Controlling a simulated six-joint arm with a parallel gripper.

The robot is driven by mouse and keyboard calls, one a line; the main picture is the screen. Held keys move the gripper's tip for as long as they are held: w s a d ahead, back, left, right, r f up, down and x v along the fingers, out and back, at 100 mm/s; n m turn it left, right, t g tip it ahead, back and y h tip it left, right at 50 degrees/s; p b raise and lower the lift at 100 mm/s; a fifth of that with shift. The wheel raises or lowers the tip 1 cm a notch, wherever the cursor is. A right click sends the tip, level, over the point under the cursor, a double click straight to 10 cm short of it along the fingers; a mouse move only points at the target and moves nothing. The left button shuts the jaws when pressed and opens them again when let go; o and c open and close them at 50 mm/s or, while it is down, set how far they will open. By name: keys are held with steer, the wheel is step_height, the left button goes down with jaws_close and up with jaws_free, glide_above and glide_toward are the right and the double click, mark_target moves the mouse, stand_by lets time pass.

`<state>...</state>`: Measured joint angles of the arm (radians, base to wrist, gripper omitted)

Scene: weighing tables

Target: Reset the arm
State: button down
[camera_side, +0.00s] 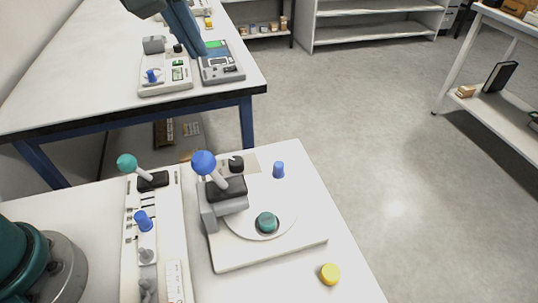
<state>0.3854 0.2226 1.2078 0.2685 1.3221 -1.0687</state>
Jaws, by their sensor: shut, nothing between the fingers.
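My gripper (201,52) shows at the top of the side view as a blue-grey part cut off by the picture's top edge. Its narrow end points down, shut and empty, in front of the devices on the far table, and it appears clear of the things on the near table. My teal and grey base is at the lower left. On the near table stands a white device (222,258) with a blue-knobbed lever (204,163) and a teal knob (267,222). Left of it is a white panel (172,214) with a teal-knobbed lever (127,163).
A yellow disc (330,273) lies at the near table's right edge. A blue piece (278,170) stands behind the round plate. The far table (75,75) holds a grey device (221,73) and a white one (164,87). Shelves stand behind; the floor (385,130) is clear.

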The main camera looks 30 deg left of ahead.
steer(key=s+a+r+m, duration=0.1)
steer(key=s+a, duration=0.5)
steer(key=s+a+f+m+h, duration=0.1)
steer(key=s+f+m, duration=0.5)
steer(key=s+f, duration=0.3)
steer(key=shift+s+a+f+m, duration=0.15)
steer(key=shift+s+m, duration=0.15)
steer(key=shift+s, duration=0.5)
